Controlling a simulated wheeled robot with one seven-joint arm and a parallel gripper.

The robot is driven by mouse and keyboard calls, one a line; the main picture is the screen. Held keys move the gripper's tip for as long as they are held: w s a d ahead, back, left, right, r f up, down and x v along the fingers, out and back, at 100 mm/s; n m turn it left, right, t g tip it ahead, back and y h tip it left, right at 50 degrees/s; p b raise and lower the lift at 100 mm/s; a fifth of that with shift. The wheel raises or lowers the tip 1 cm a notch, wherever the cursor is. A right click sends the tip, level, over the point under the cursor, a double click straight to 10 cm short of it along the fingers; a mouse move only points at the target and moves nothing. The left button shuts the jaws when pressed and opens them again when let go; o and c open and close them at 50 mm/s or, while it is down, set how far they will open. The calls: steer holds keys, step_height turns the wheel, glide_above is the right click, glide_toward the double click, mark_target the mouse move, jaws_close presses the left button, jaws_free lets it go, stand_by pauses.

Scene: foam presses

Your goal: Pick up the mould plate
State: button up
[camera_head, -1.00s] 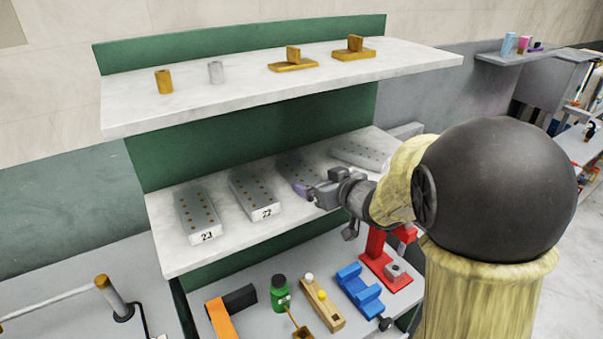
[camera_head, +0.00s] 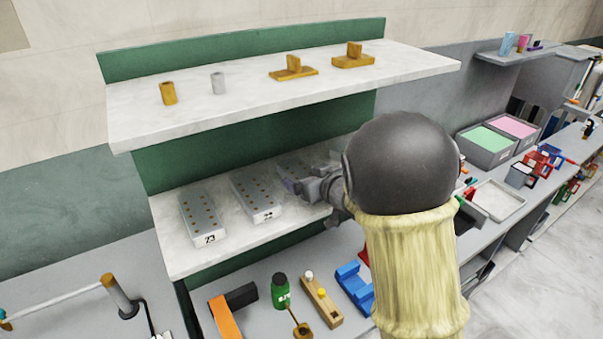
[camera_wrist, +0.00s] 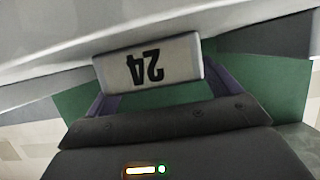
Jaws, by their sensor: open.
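The mould plate marked 24 shows its pale end face (camera_wrist: 148,72) in the wrist view, the number upside down. My gripper (camera_wrist: 158,92) is open, with one purple finger to each side of that end. I cannot tell whether the fingers touch it. In the head view my gripper (camera_head: 297,187) is at the front of the middle shelf, by the third grey plate (camera_head: 290,164), which it and my arm partly hide. Plates marked 23 (camera_head: 203,216) and 22 (camera_head: 257,194) lie to its left, grey with rows of brass dots.
The white middle shelf (camera_head: 182,262) lies under an upper shelf (camera_head: 230,97) carrying two cylinders and two brass-coloured brackets. The bench below holds a green bottle (camera_head: 280,291), a wooden block (camera_head: 322,300) and a blue block (camera_head: 355,287). Bins (camera_head: 487,147) stand at right.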

steer(key=shift+w+a+f, duration=0.2)
steer(key=shift+w+a, duration=0.05)
steer(key=shift+w, duration=0.15)
steer(key=shift+r, duration=0.1)
steer(key=c, duration=1.5)
steer(key=shift+r, duration=0.15)
step_height(320, 180, up, 10)
steer(key=shift+f+b, duration=0.1)
steer(key=shift+b, duration=0.25)
